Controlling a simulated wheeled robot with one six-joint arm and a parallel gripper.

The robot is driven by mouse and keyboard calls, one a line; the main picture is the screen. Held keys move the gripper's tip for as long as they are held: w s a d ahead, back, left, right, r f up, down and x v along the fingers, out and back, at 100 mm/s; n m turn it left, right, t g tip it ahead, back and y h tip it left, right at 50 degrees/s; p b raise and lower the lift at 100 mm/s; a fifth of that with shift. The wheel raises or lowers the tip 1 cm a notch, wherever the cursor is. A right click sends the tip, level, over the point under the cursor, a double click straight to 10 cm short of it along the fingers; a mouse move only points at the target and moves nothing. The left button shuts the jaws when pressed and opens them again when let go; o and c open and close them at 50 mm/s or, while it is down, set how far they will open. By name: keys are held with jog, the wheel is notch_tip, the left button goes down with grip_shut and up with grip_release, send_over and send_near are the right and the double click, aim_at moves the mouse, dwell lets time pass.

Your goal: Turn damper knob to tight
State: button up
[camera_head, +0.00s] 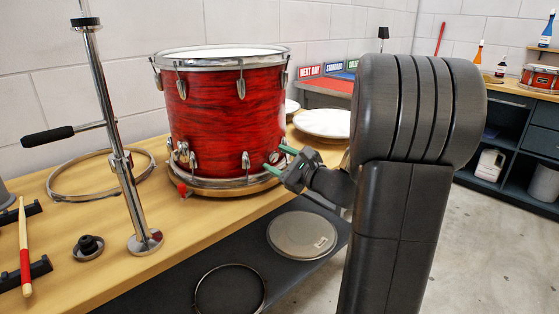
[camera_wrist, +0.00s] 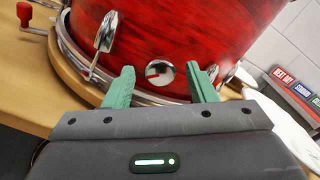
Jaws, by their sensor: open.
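A red drum (camera_head: 225,112) stands upright on the wooden bench. The damper knob (camera_wrist: 160,73) is a round silver disc with a red mark, low on the drum's side; it also shows in the head view (camera_head: 273,158). My gripper (camera_head: 276,159) reaches the drum from the right, at the knob's height. In the wrist view its green fingers (camera_wrist: 162,84) are apart, one on each side of the knob. The red mark on the knob points left. I cannot tell whether a finger touches the knob or the drum.
A chrome stand (camera_head: 120,165) rises from the bench at left. A hoop (camera_head: 62,194) and a drumstick (camera_head: 25,250) lie there too. A drum lug (camera_wrist: 104,37) is left of the knob. White drumheads (camera_head: 325,123) lie right of the drum. Coloured signs (camera_head: 334,70) stand behind.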

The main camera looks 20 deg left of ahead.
jog(key=p+v, duration=0.1)
jog(key=v, duration=1.2)
jog(key=shift+s+d, duration=0.2)
jog(key=shift+d, duration=0.2)
jog(key=b+x, duration=0.1)
jog(key=x, duration=1.3)
